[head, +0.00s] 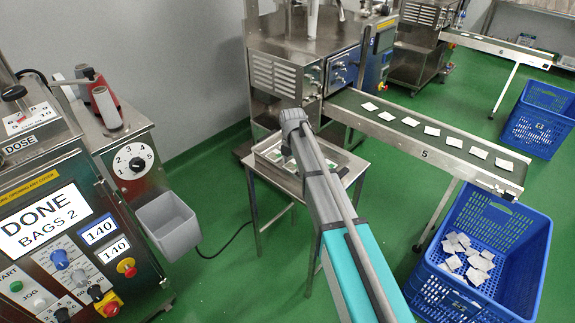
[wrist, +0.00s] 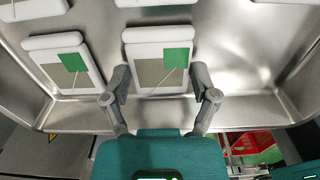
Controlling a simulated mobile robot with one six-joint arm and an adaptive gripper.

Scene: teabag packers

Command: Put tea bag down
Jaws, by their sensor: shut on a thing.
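A white tea bag with a green tag (wrist: 158,52) is between the two fingers of my gripper (wrist: 161,76) in the wrist view. My gripper is shut on it by its sides, over the shallow metal tray (wrist: 243,70). I cannot tell whether the bag touches the tray floor. Another tagged tea bag (wrist: 65,65) lies to its left, and more bags show along the top edge. In the head view the tray (head: 262,167) sits on a small steel table, and my arm hides much of it and the fingers.
A conveyor (head: 385,122) carrying several tea bags slopes down to a blue crate (head: 440,290) with loose bags. A machine with a panel reading "DONE BAGS 2" (head: 45,222) and a grey bin (head: 168,222) stand at left.

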